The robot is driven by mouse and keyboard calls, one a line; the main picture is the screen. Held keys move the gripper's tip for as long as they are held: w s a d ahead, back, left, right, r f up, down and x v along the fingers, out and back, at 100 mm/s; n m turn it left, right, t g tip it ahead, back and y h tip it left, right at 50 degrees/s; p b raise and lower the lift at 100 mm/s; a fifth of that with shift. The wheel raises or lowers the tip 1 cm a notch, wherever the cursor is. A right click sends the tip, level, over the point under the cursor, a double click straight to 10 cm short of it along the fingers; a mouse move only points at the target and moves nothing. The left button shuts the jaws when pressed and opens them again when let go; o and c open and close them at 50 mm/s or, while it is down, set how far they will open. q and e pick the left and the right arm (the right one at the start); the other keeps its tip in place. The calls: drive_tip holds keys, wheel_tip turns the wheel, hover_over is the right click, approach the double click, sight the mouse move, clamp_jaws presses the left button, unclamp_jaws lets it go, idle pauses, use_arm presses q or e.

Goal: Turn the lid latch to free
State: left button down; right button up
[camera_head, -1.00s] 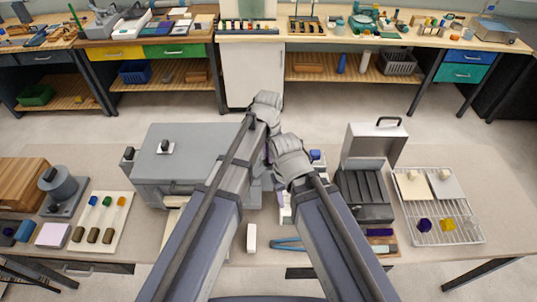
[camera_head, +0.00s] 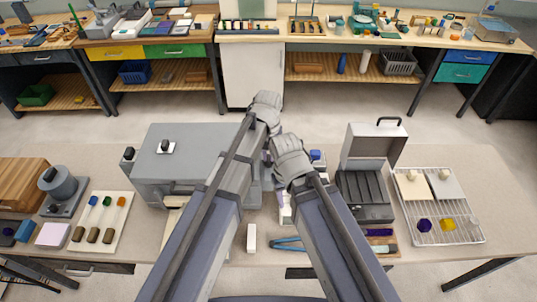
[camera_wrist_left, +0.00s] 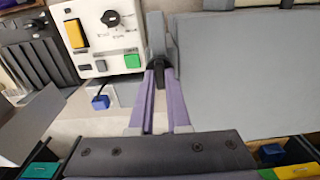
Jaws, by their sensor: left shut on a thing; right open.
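The grey lidded box (camera_head: 200,140) stands left of centre on the near table; it fills the right side of the left wrist view (camera_wrist_left: 250,70). A dark latch (camera_wrist_left: 159,73) sits at the box's side edge in the left wrist view. My left gripper (camera_wrist_left: 160,85) has its purple fingers closed around this latch. In the head view my left arm hides the latch and most of that gripper. My right gripper (camera_head: 284,200) is mostly hidden behind its own wrist, right of the box; it is open.
A white control panel (camera_wrist_left: 98,42) with a dark knob, a yellow switch and a green button is close beside my left gripper. A blue piece (camera_wrist_left: 100,102) lies near it. Right are an open grey case (camera_head: 365,190) and a wire rack (camera_head: 450,235). A white sample board (camera_head: 100,222) lies left.

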sight(268, 158)
idle(0.4)
use_arm(q)
drive_tip(key=c, duration=0.9)
unclamp_jaws()
drive_tip(key=shift+r, duration=0.15)
wheel_tip(268, 158, up, 8)
drive_tip(key=p, duration=0.8)
drive_tip(key=shift+f, duration=0.2)
drive_tip(key=shift+f, duration=0.1)
